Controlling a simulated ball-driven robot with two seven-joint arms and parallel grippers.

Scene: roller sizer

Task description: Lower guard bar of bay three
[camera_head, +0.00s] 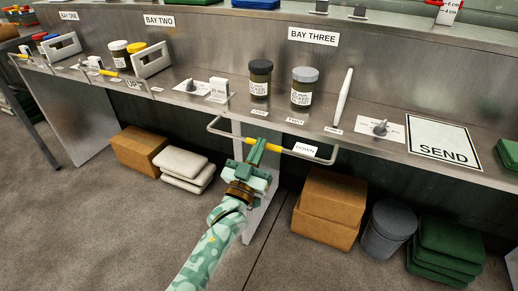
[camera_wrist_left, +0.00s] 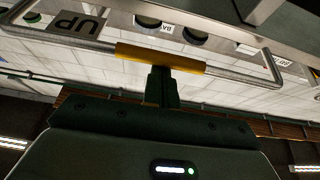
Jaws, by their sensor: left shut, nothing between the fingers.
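Bay three's guard bar (camera_head: 225,133) is a grey metal loop with a yellow grip sleeve (camera_head: 265,147), standing out in front of the shelf edge below the BAY THREE sign (camera_head: 313,36). A white tag reading DOWN (camera_head: 305,149) shows on it. In the left wrist view the bar (camera_wrist_left: 235,75) and its yellow sleeve (camera_wrist_left: 160,58) cross above the fingers, with an UP tag (camera_wrist_left: 78,23) on the left. My left gripper (camera_head: 258,147) is shut and empty, its fingertips right at the yellow sleeve. I cannot tell whether they touch it. My right gripper is not in view.
Two dark jars (camera_head: 304,88), a white stick (camera_head: 343,97) and a SEND mat (camera_head: 443,146) are on the metal shelf. Below are cardboard boxes (camera_head: 331,210), a grey bin (camera_head: 388,230) and folded green cloths (camera_head: 446,247). The floor in front is clear.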

